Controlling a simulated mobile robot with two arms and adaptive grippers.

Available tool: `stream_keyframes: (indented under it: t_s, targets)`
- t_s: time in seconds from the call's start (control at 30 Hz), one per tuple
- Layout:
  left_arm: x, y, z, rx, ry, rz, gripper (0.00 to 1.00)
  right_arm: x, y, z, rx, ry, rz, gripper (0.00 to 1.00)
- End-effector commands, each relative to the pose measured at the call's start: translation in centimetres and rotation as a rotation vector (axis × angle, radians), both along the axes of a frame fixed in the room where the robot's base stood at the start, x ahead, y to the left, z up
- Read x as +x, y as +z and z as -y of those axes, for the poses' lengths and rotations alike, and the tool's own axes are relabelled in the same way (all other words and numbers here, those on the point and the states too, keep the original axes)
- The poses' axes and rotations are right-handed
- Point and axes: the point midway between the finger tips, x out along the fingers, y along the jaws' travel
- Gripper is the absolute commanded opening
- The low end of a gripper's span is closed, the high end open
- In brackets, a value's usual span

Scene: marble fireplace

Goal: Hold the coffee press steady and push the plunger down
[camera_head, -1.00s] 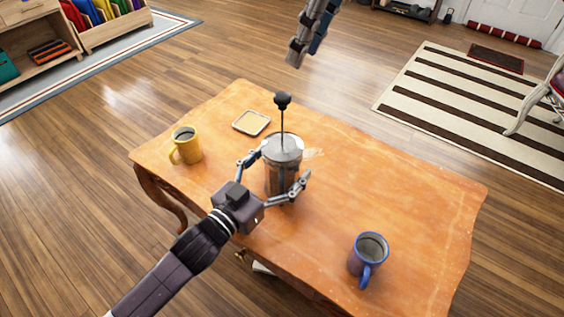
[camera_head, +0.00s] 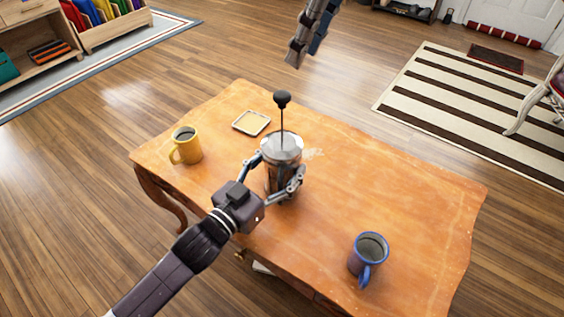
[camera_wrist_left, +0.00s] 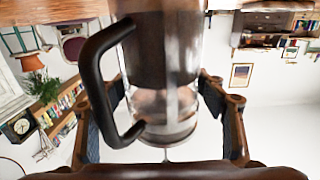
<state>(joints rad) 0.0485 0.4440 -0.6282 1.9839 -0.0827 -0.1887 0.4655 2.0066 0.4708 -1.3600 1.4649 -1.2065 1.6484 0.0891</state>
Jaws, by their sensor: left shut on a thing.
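The coffee press (camera_head: 279,178) stands upright on the wooden table, a glass jar with dark contents and a metal lid. Its plunger rod stands high above the lid, topped by a black knob (camera_head: 282,99). My left gripper (camera_head: 281,186) is shut on the jar, a finger on each side. In the left wrist view the picture is upside down; the press (camera_wrist_left: 165,75) is between the fingers (camera_wrist_left: 163,105), with its black handle (camera_wrist_left: 90,75) at the left. My right gripper (camera_head: 295,58) hangs from the top edge above and behind the knob, apart from it; its fingers overlap.
A yellow mug (camera_head: 187,147) stands at the table's left and a blue mug (camera_head: 366,262) at the front right. A small square coaster (camera_head: 251,123) lies behind the press. The right part of the tabletop (camera_head: 400,195) is clear.

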Motion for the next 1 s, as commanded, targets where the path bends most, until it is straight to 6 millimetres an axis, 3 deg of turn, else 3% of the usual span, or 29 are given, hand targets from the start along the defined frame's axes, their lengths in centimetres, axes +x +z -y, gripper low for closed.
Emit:
stream_keyframes:
  t_s: [0.27, 1.0]
  targets:
    - [-0.1, 0.0, 0.1, -0.002, -0.002, -0.001, 0.08, 0.1, 0.0, -0.2, -0.034, 0.130, 0.052, 0.00]
    - [-0.1, 0.0, 0.1, -0.002, -0.003, -0.002, 0.08, 1.2, 0.1, -2.1, -0.400, 1.393, 0.474, 0.00]
